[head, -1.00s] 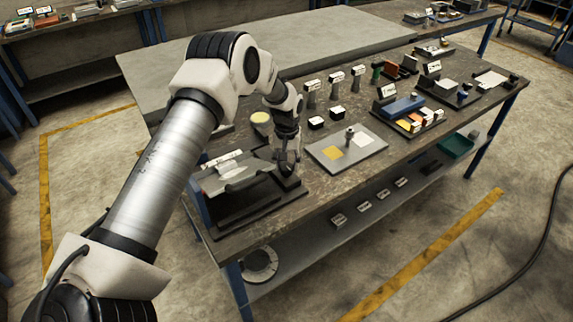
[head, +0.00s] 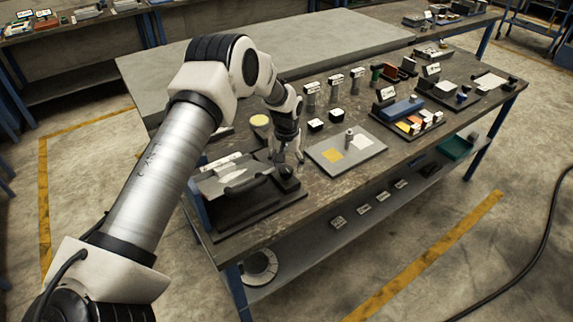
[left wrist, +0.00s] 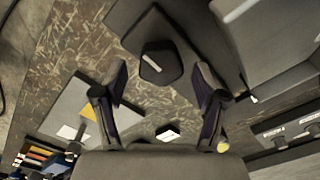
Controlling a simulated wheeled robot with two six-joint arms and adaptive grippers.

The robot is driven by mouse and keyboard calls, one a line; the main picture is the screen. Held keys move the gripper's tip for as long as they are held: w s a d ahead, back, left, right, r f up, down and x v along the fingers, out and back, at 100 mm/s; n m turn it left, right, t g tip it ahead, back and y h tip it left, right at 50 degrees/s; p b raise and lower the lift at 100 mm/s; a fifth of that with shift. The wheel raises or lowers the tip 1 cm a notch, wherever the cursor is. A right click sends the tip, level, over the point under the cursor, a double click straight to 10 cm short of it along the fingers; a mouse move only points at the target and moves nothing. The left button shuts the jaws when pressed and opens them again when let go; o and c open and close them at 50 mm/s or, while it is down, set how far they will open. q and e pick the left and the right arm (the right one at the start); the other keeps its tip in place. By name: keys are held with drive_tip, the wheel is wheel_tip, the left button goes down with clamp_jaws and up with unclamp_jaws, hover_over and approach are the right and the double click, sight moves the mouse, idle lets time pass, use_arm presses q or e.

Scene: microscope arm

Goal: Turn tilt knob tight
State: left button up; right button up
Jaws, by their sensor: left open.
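The tilt knob is a small black rounded block (left wrist: 162,64) with a short white line on its top; in the head view it (head: 287,170) sits at the right end of a device on a black base (head: 262,204). The device has a grey plate (head: 222,181) and a dark curved bar (head: 246,188). My left gripper (head: 289,157) points down just over the knob. In the left wrist view its open fingers (left wrist: 158,70) stand on either side of the knob, with gaps visible. I cannot tell their exact height. My right gripper is not in view.
A grey board (head: 352,158) with a yellow square, a white square and a metal post lies right of the base. Small dark blocks (head: 316,124) and a pale yellow disc (head: 260,121) stand behind. A blue-topped tray (head: 403,106) is farther right.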

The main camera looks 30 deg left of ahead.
sight(286, 167)
use_arm(q)
wheel_tip(286, 167, up, 12)
idle(0.4)
drive_tip(key=shift+f, duration=0.1)
idle(0.3)
